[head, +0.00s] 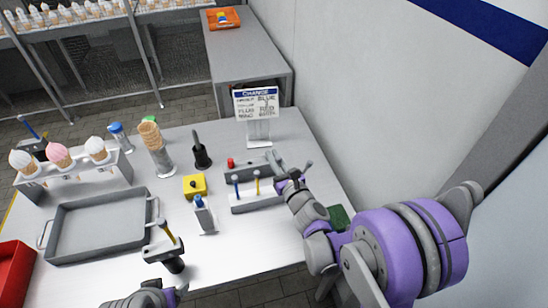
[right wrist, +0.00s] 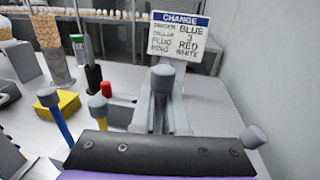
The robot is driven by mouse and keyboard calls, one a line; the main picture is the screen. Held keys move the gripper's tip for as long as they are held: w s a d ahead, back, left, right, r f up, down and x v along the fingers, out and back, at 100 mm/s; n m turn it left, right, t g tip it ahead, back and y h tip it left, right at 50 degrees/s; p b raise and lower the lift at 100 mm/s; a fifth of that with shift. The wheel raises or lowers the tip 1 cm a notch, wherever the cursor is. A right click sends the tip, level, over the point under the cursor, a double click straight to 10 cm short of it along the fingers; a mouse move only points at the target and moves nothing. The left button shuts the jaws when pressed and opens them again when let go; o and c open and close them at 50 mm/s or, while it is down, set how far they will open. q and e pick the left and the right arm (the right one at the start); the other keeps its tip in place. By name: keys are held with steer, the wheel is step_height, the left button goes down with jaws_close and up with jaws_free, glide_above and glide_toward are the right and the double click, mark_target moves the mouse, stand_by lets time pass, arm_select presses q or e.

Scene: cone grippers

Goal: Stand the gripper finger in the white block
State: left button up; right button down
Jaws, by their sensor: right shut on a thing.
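The pale block (head: 262,206) lies right of the table's middle, with a blue finger (head: 236,186) and a yellow finger (head: 257,184) standing in it. They also show as blue (right wrist: 58,122) and yellow (right wrist: 98,110) grey-capped posts in the right wrist view. My right gripper (head: 281,178) is shut at the block's right end. A grey-capped grey finger (right wrist: 163,82) rises beyond its dark jaw bar and seems to be what it holds; its lower end is hidden. Another grey cap (right wrist: 253,137) shows at right. My left arm's end (head: 145,298) shows at the bottom edge; its fingertips are unclear.
A CHANGE sign (head: 257,103) stands behind, reading blue, 3, red and white. A grey block (head: 243,173) with a red plug (head: 231,162) lies behind the pale block. A yellow box (head: 195,186), black-based tool (head: 202,155) and grey tray (head: 98,225) stand left. The wall is right.

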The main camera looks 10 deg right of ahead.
steer(key=shift+f+b, duration=1.45)
steer(key=shift+f, duration=0.8)
steer(key=c, duration=0.9)
jaws_free()
steer(key=shift+o, duration=0.2)
steer(key=s+d+b, duration=0.1)
steer(key=s+d, duration=0.1)
steer(key=s, duration=0.8)
steer(key=shift+s+b, duration=0.3)
